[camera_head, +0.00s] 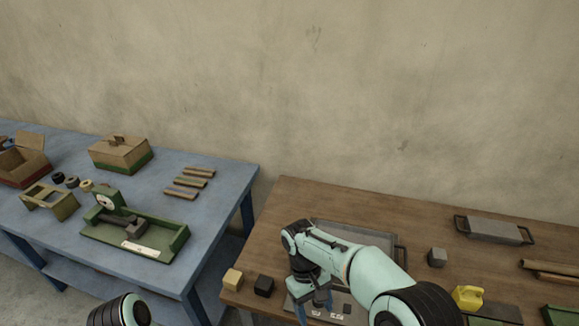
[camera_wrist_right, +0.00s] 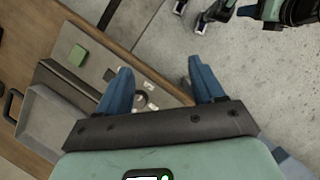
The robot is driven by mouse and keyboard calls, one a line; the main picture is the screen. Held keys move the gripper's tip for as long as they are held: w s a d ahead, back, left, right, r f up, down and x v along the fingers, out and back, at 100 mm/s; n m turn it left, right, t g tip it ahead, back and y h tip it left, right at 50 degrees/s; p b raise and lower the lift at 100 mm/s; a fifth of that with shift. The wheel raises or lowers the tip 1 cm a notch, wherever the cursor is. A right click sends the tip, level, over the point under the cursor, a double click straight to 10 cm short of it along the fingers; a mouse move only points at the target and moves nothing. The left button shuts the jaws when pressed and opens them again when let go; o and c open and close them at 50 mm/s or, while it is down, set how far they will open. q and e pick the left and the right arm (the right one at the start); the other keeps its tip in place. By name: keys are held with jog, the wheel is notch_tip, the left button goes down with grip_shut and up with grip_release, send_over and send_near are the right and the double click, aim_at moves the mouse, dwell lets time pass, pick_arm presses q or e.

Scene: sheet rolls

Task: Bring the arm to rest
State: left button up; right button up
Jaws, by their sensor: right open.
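My right arm reaches in from the lower right of the head view, over the brown wooden table (camera_head: 300,197). Its gripper (camera_head: 322,309) points down near the table's front edge, partly hidden by the wrist. In the right wrist view the gripper (camera_wrist_right: 163,78) shows two blue fingers spread wide, with nothing between them.
A grey tray (camera_head: 349,233) lies behind my right wrist. A tan cube (camera_head: 232,279) and a black cube (camera_head: 264,286) sit left of it, a grey cube (camera_head: 437,257) and yellow object (camera_head: 467,297) right. The blue table (camera_head: 226,174) stands left across a gap.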

jog(key=s+d+f+m+y, duration=0.15)
jog(key=s+f, duration=0.25)
jog(key=f, duration=0.6)
jog(key=s+d+f+m+y, duration=0.1)
jog(key=s+f+m+y, duration=0.15)
jog(key=f, duration=0.75)
jog(key=s+d+f+m+t+y, duration=0.1)
jog(key=s+d+f+m, duration=0.1)
jog(key=s, duration=0.6)
jog(key=s+d+f+m+t+y, duration=0.1)
jog(key=s+f+m+t, duration=0.1)
jog(key=s+f+m, duration=0.2)
jog(key=s+f, duration=0.3)
jog(key=shift+s+d+f, duration=0.25)
jog(key=shift+s+d, duration=0.15)
